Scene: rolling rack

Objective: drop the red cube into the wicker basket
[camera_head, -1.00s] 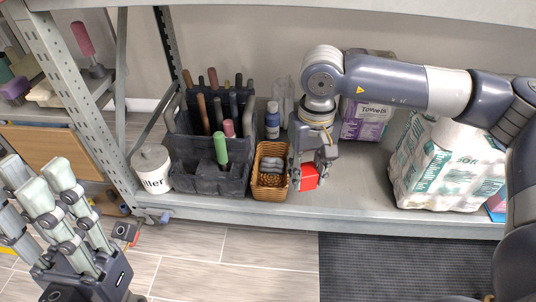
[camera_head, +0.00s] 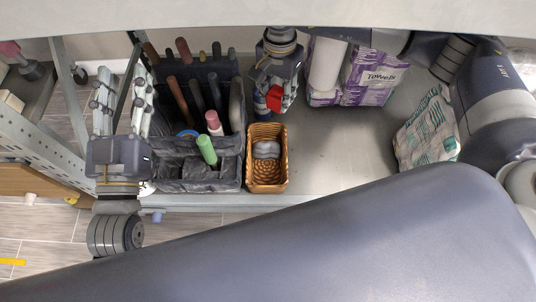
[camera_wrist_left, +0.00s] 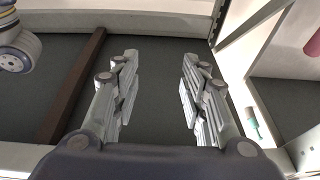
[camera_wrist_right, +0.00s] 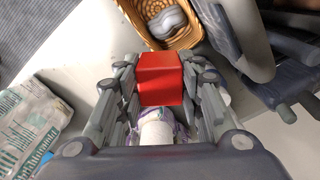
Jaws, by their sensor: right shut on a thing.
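The red cube (camera_wrist_right: 161,80) is between the fingers of my right gripper (camera_wrist_right: 163,85), which is shut on it. In the head view the cube (camera_head: 274,100) shows at the fingertips of my right gripper (camera_head: 276,100), behind the wicker basket. The wicker basket (camera_head: 267,184) stands on the shelf with a grey item inside at its back. The basket also shows in the right wrist view (camera_wrist_right: 182,40), beyond the cube. My left gripper (camera_head: 121,85) is open and empty at the left, beside the rack post; its spread fingers show in the left wrist view (camera_wrist_left: 158,90).
A dark tool caddy (camera_head: 212,172) with several handles stands left of the basket. Towel packs (camera_head: 370,75) stand at the back right, and a wrapped pack (camera_head: 428,130) at the right. The shelf right of the basket is clear. My arm fills the foreground.

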